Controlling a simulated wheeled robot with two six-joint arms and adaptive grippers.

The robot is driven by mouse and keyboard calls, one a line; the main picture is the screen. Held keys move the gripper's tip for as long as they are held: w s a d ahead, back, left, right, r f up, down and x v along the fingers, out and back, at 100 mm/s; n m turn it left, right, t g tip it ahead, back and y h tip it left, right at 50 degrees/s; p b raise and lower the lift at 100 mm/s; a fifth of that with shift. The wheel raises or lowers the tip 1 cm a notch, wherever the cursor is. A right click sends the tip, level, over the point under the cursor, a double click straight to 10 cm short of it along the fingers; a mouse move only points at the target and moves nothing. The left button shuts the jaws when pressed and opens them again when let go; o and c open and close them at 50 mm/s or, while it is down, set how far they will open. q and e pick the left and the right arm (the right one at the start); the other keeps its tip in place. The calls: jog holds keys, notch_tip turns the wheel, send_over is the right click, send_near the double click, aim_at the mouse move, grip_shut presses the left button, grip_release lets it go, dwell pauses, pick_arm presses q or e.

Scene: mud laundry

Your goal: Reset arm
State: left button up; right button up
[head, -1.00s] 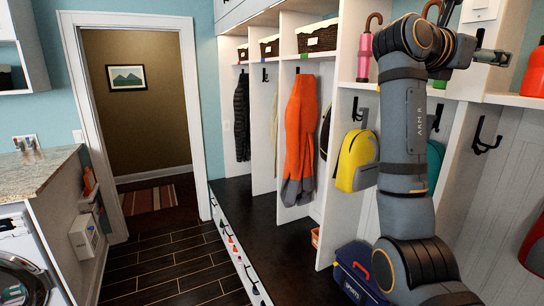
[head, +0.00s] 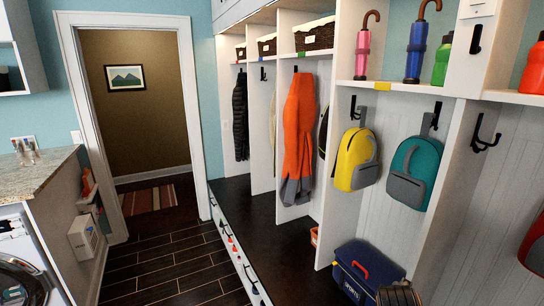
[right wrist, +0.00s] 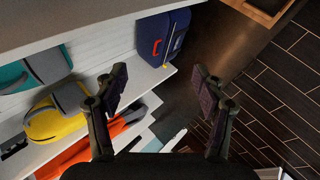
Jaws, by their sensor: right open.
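In the head view only a dark piece of my right arm shows at the bottom right, in front of the blue cooler. My right gripper (right wrist: 160,88) shows in the right wrist view. Its two dark fingers are spread wide apart with nothing between them. Beyond the fingers lie the bench and the dark plank floor. My left gripper is in neither view.
A cubby unit (head: 337,190) runs along the right with a yellow backpack (head: 356,160), a teal backpack (head: 414,172) and an orange coat (head: 298,140) on hooks. A blue cooler (head: 356,274) sits on the bench. The plank floor (head: 165,265) by the doorway is clear.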

jog(key=s+a+f+m+g+y, duration=0.1)
jog(key=s+a+f+m+y, duration=0.2)
jog(key=s, duration=0.4)
jog(key=s+a+f+m+g, duration=0.1)
jog(key=s+a+f+m, duration=0.1)
jog(key=s+f, duration=0.35)
jog(key=s+a+f+m+g+y, duration=0.1)
jog(key=s+a+f+m+y, duration=0.15)
jog(key=s, duration=0.55)
notch_tip(320, 180, down, 27)
jog(key=s+d+g+b, duration=0.1)
jog(key=d+g+b, duration=0.1)
jog(key=b, duration=0.1)
jog(key=s+d+f+b, duration=0.1)
jog(key=s+f+b, duration=0.2)
jog(key=s+f, duration=1.6)
notch_tip(320, 180, down, 3)
jog(key=shift+s+r+m+g+h, duration=0.15)
jog(key=shift+s+m+g+h, duration=0.2)
jog(key=shift+m+g+h, duration=0.1)
